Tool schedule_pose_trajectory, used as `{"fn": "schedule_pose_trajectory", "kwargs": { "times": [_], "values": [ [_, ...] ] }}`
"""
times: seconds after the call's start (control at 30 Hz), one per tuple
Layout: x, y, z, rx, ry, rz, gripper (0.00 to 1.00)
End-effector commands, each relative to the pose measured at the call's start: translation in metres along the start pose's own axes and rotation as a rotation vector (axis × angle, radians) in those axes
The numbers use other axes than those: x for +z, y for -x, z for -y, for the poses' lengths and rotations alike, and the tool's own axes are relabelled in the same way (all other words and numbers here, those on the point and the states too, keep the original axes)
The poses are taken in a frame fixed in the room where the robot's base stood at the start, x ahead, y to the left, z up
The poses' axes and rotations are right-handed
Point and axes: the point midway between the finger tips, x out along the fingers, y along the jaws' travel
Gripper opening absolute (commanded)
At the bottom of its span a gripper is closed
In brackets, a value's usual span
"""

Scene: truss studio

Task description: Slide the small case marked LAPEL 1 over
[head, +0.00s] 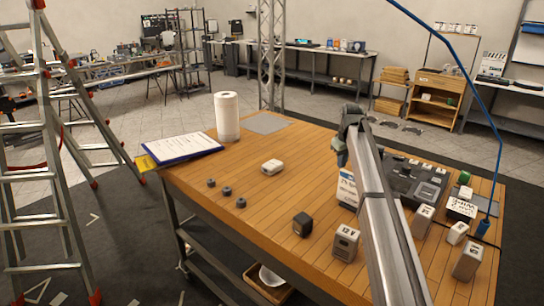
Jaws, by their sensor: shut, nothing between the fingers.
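My arm reaches in from the front and hides part of the table and a white-and-blue box (347,190).
A black block (302,224) and a 12 V box (346,242) stand near the front edge. Three dark knobs (226,190) sit at left. A paper roll (227,117), clipboard (182,148) and grey pad (266,123) are behind. Dark equipment (417,180) crowds the right. The table's middle is mostly clear.

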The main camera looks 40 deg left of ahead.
Motion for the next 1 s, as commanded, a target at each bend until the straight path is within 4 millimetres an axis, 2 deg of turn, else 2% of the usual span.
{"fn": "schedule_pose_trajectory", "kwargs": {
  "times": [0.03,0.1,0.2,0.3,0.43,0.67,1.0],
  "values": [
    [-0.021,-0.005,0.031,-0.031,0.079,0.0,0.0],
    [-0.039,-0.009,0.067,-0.069,0.177,0.001,0.0],
    [-0.059,-0.014,0.109,-0.112,0.29,-0.002,0.0],
    [-0.071,-0.017,0.139,-0.142,0.37,-0.004,0.0],
    [-0.078,-0.018,0.158,-0.162,0.421,-0.006,0.0],
    [-0.088,-0.02,0.165,-0.165,0.43,-0.007,0.0],
    [-0.131,-0.025,0.184,-0.164,0.429,-0.007,0.0]
  ]
}}
